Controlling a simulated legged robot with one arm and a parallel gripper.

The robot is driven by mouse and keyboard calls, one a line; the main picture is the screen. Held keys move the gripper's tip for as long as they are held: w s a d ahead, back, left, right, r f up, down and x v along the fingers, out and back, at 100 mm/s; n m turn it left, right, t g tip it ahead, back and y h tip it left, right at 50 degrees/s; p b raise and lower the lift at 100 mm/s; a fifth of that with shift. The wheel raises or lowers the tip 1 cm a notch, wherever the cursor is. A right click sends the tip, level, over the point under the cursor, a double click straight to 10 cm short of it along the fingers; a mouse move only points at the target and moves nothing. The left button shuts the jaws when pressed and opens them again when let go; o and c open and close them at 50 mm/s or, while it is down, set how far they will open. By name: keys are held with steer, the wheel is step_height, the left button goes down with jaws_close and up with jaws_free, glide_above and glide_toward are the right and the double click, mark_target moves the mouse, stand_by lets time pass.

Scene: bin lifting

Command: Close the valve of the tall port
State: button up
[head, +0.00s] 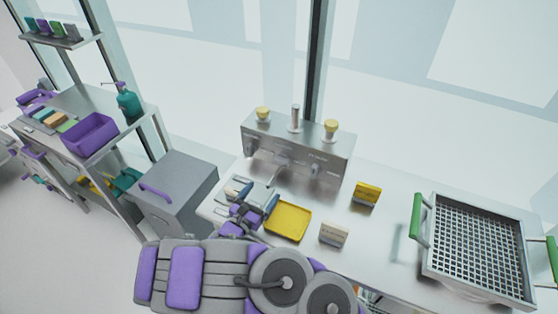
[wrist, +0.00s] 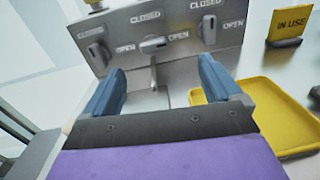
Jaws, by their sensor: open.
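The tall port (head: 295,118) is a slim silver post in the middle of the metal manifold's top, between two shorter yellow-topped ports. The front face carries three valve handles, each with CLOSED and OPEN labels. In the wrist view the middle valve handle (wrist: 153,43) lies crosswise, towards its OPEN label. The left handle (wrist: 97,52) and right handle (wrist: 208,28) stand upright. My gripper (head: 262,194) is in front of the manifold. In the wrist view its blue fingers (wrist: 161,66) are open and empty, below and short of the middle handle. Finger contact is not seen.
A thin spout (wrist: 153,76) hangs below the middle handle. A yellow tray (head: 288,221) lies right of my gripper. A yellow IN USE sign (head: 367,194) and a pale sign (head: 333,235) stand nearby. A green-handled mesh basket (head: 430,270) is at right; a grey cabinet (head: 178,190) is left.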

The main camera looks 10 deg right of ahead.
mark_target(280, 162)
steer(key=shift+a+f+n+y, duration=0.45)
steer(key=shift+a+f, duration=0.3)
steer(key=shift+a, duration=0.25)
steer(key=b+x, duration=0.1)
steer(key=x, duration=1.1)
steer(key=b+x, duration=0.1)
steer(key=x, duration=0.4)
steer(key=shift+w+d+r+b, duration=0.2)
steer(key=shift+d+r+b, duration=0.1)
steer(key=shift+d, duration=0.1)
steer(key=shift+a, duration=0.15)
steer(key=shift+c, duration=0.2)
steer(key=shift+c, duration=0.9)
steer(key=c, duration=0.8)
steer(key=shift+c, duration=0.2)
